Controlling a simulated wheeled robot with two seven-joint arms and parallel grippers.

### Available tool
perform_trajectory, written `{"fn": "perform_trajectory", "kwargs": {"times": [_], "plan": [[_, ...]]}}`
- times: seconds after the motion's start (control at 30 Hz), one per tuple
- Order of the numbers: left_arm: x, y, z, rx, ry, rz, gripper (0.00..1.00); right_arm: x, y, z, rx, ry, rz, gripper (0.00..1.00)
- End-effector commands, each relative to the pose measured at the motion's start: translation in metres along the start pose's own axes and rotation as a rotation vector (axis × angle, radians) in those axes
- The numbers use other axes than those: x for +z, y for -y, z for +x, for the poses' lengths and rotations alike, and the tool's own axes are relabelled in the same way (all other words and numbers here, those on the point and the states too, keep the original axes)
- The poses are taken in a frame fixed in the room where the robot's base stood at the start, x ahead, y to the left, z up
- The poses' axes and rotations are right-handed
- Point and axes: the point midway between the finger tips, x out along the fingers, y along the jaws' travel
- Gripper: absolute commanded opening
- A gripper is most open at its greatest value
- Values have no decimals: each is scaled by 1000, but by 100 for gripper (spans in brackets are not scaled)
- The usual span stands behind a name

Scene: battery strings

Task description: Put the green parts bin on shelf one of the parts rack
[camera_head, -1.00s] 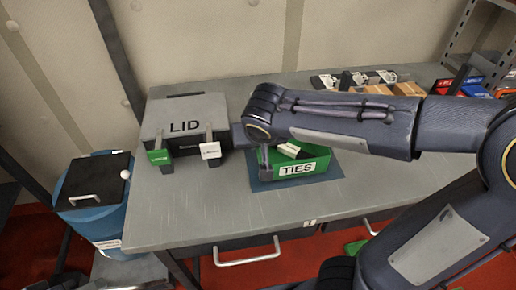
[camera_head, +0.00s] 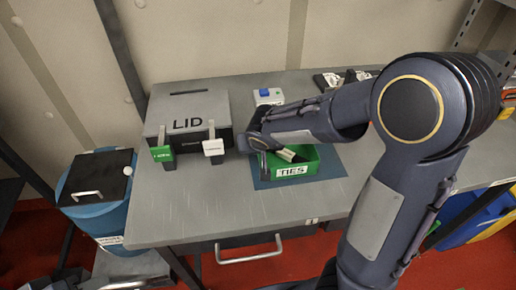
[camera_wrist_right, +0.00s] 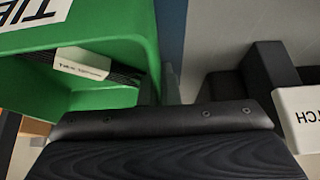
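The green parts bin (camera_head: 315,167), labelled TIES, sits on a blue mat on the grey table. Dark ties with a pale band (camera_wrist_right: 82,64) lie inside it. My right gripper (camera_head: 258,146) is at its left side, with the forearm crossing behind and over the bin. In the right wrist view the gripper's narrow fingers (camera_wrist_right: 160,88) straddle the bin's wall and look shut on it. My left gripper is not in view. A grey rack post (camera_head: 471,22) shows at the upper right; shelf one cannot be made out.
A grey LID box (camera_head: 190,105) with green and white tags stands left of the bin. A small white box with a blue top (camera_head: 267,96) is behind. A blue drum (camera_head: 98,205) stands left of the table. Blue and yellow bins (camera_head: 480,222) are at lower right. The table's front left is clear.

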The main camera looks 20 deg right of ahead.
Motion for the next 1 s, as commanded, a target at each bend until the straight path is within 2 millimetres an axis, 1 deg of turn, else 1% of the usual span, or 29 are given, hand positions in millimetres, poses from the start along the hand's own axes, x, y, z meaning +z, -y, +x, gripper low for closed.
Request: {"fn": "perform_trajectory", "kwargs": {"times": [0.13,0.2,0.3,0.57,0.67,0.77,0.87,1.0], "plan": [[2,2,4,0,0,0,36,1,0,3,-1,-1,0,0],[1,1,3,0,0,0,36,1,0,2,0,0,0,10],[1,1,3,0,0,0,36,1,0,2,0,0,0,24],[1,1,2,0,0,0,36,1,0,1,0,0,0,24],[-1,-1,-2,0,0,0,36,-1,0,-2,0,0,0,24],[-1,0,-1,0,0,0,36,-2,1,-13,-4,-4,1,24],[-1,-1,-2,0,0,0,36,-2,1,-33,-6,-5,2,24],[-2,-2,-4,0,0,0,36,-2,1,-65,-7,-6,0,24]]}}
